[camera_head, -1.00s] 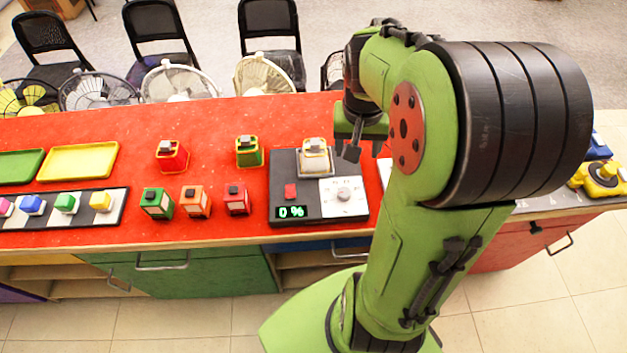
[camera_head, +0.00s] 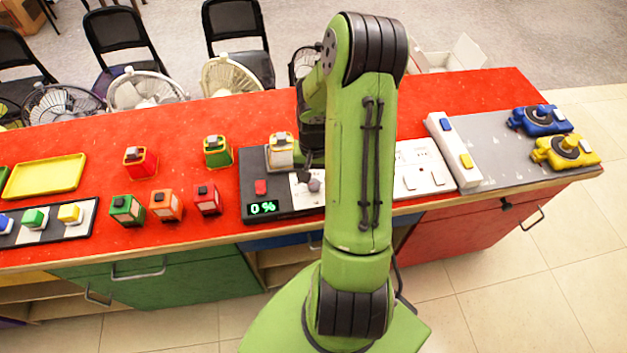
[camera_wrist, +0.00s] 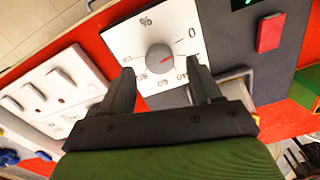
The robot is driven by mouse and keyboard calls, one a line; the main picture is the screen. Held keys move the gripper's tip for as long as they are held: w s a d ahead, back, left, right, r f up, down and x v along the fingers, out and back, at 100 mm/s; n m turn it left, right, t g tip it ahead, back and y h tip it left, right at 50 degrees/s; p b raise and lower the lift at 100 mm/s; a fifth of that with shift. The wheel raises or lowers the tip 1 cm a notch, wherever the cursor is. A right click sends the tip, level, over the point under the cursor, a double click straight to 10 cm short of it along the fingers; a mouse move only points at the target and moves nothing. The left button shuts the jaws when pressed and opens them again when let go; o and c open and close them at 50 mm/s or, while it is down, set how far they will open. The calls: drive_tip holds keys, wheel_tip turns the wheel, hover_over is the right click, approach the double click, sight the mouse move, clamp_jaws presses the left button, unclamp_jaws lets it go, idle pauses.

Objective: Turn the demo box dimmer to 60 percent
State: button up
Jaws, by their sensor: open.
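The demo box (camera_head: 252,200) is a dark panel on the red counter, and its green display (camera_head: 263,208) reads 0 %. Its round grey dimmer knob (camera_wrist: 160,58) sits on a white scale plate (camera_wrist: 180,22) with a red pointer mark, in the wrist view. The head view shows the knob (camera_head: 314,185) partly beside my arm. My gripper (camera_wrist: 160,80) is open, with its two fingers apart on either side of the knob's near side. They look short of the knob; the exact gap is hard to tell. In the head view my arm hides most of the gripper.
A red button (camera_head: 261,187) and a lamp-like block (camera_head: 280,150) are on the demo box. A white socket panel (camera_head: 420,168) stands to its right. Small coloured blocks (camera_head: 166,205) stand to its left. Blue and yellow devices (camera_head: 565,151) sit at the counter's right end.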

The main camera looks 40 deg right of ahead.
sight(314, 186)
wheel_tip(314, 186, down, 3)
drive_tip(key=shift+r, duration=0.2)
drive_tip(key=c, duration=1)
drive_tip(key=shift+c, duration=0.2)
drive_tip(key=shift+m, duration=0.3)
drive_tip(key=m+b, duration=0.1)
drive_tip(key=m, duration=0.3)
drive_tip(key=shift+m+b, duration=0.3)
drive_tip(key=shift+b, duration=0.05)
drive_tip(key=m+b, duration=0.1)
drive_tip(key=m, duration=0.5)
drive_tip(key=shift+b, duration=0.3)
drive_tip(key=m+b, duration=0.1)
drive_tip(key=m, duration=0.5)
drive_tip(key=shift+m, duration=0.4)
drive_tip(key=m+b, duration=0.1)
drive_tip(key=m, duration=0.4)
drive_tip(key=shift+r+m, duration=0.1)
drive_tip(key=shift+m, duration=0.2)
